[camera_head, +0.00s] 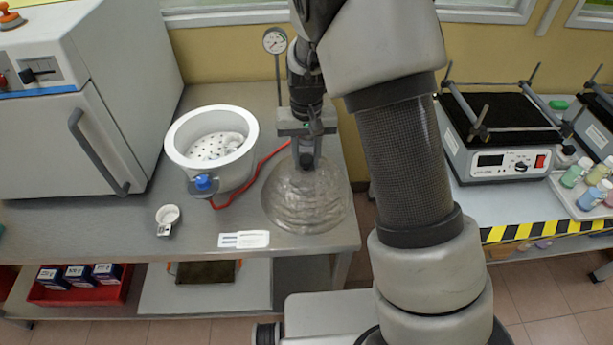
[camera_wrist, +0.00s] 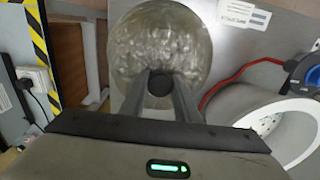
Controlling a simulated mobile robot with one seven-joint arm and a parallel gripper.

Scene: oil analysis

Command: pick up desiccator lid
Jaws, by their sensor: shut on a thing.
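The desiccator lid (camera_head: 304,200) is a clear, round dome near the right front edge of the grey bench. It also shows in the wrist view (camera_wrist: 160,40), with a dark knob (camera_wrist: 160,86) at its centre. My gripper (camera_head: 306,163) is above the lid and shut on its knob; the two fingers (camera_wrist: 160,88) sit on either side of the knob. I cannot tell whether the lid's rim touches the bench. The white desiccator base (camera_head: 178,150) stands open to the left of the lid, with a perforated plate inside.
A blue valve (camera_head: 203,184) with a red hose sits on the base's front. A gauge (camera_head: 275,41) stands behind. A large oven (camera_head: 75,110) fills the left; a shaker (camera_head: 505,135) stands on the right bench.

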